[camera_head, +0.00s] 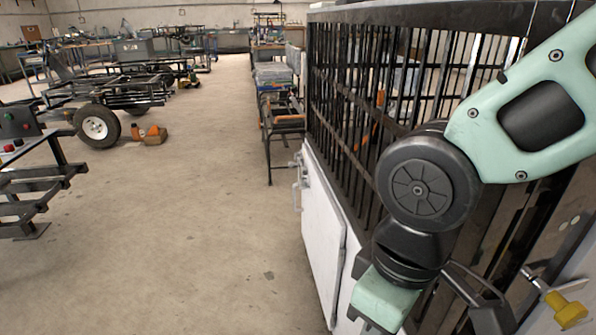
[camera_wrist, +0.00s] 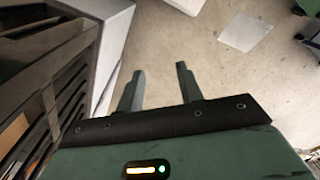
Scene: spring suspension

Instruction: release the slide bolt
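In the head view a metal rod with a yellow knob (camera_head: 567,308) sticks out at the lower right, by the black-framed cage. A light metal fitting, like a latch or handle, (camera_head: 298,170) sits at the far upper edge of a white panel (camera_head: 322,235). I cannot tell for certain which of the two is the slide bolt. My gripper (camera_wrist: 160,90) is open and empty in the wrist view, its two fingers apart over bare floor. In the head view my arm is in front of the cage, and the fingertips cannot be made out.
The cage's dark barred side (camera_head: 350,90) runs along the right, close to my arm. The barred side and a pale panel edge (camera_wrist: 112,55) are left of my fingers in the wrist view. Bare floor (camera_head: 200,220) lies open to the left. A wheeled trailer frame (camera_head: 97,125) stands farther left.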

